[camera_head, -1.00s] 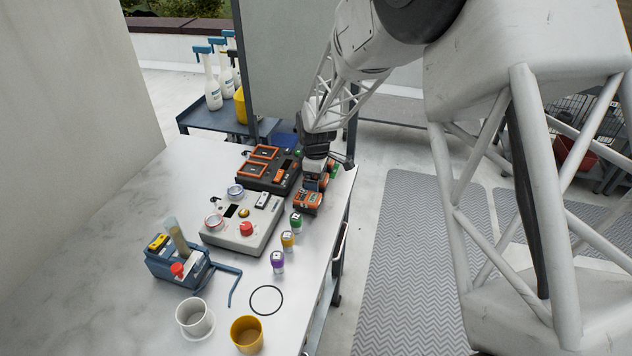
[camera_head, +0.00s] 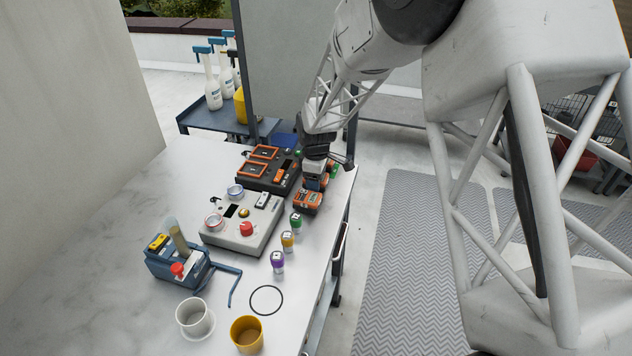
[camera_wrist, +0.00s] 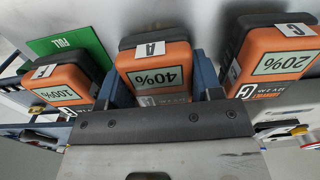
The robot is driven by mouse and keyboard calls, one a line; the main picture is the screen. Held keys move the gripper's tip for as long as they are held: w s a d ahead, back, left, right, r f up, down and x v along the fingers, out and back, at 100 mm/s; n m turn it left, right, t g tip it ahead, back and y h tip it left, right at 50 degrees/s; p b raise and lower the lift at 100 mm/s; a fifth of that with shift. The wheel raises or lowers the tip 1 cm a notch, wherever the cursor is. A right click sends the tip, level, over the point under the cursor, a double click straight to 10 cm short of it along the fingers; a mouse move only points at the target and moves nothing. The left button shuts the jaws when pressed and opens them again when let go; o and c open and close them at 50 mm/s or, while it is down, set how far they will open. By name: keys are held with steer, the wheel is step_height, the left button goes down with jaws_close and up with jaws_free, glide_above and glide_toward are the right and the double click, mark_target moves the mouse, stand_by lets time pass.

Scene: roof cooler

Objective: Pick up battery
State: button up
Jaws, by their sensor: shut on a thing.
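Three orange-and-black batteries stand in a row in the wrist view. Battery C (camera_wrist: 275,60), reading 20%, is on the right. In the head view my gripper (camera_head: 314,181) points down at the row near the table's right edge, with an orange battery (camera_head: 308,201) just in front of it. The gripper and arm hide part of the row there.
A black-and-orange charger (camera_head: 268,168) lies left of the gripper. A grey device (camera_head: 242,222) with a red knob is in front of it. Small capped vials (camera_head: 288,240) line the right edge.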

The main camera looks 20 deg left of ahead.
steer(key=shift+c, duration=0.3)
steer(key=shift+r, duration=0.1)
steer(key=shift+r, duration=4.95)
steer(key=shift+w, duration=0.1)
